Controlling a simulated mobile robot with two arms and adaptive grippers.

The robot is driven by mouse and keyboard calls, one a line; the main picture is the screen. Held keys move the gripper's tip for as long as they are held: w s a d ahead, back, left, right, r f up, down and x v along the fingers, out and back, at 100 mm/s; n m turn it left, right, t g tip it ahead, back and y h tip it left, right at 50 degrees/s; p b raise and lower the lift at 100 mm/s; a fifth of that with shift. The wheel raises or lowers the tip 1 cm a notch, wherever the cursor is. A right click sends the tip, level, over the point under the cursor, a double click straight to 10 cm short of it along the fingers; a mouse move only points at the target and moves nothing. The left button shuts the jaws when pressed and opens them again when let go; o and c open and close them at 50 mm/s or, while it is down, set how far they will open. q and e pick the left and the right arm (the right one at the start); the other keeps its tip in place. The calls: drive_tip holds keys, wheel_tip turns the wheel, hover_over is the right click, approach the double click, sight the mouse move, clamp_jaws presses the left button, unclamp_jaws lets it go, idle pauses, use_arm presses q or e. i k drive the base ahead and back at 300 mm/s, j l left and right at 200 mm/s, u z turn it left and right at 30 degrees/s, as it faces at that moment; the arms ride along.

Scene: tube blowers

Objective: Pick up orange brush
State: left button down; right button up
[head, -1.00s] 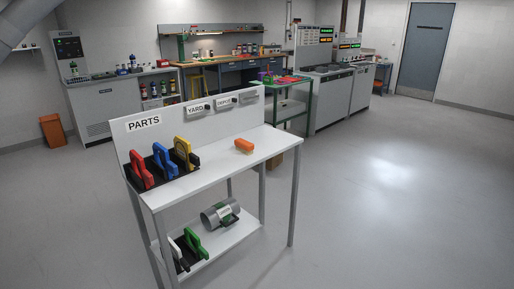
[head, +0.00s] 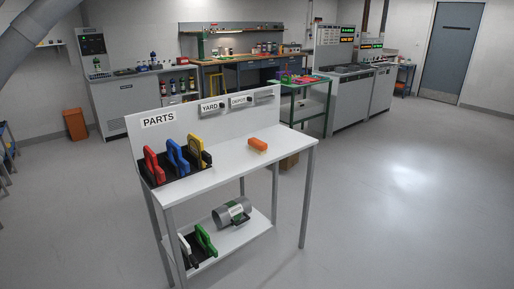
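An orange block-shaped item (head: 258,145), which looks like the orange brush, lies on the white top of the parts stand (head: 215,177), toward its right end. Nothing touches it except the stand top. Its bristles cannot be made out at this size. Neither of my grippers shows in the head view.
Red (head: 153,165), blue (head: 176,155) and yellow (head: 197,150) handled items stand in a black rack on the left of the top. A grey cylinder (head: 231,212) and a green item (head: 205,240) are on the lower shelf. The floor (head: 400,210) to the right is clear.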

sight(259, 147)
drive_tip(key=i+u, duration=0.15)
drive_tip(key=i, duration=0.35)
drive_tip(key=i+l+u, duration=0.1)
drive_tip(key=i, duration=0.4)
drive_tip(key=l, duration=0.1)
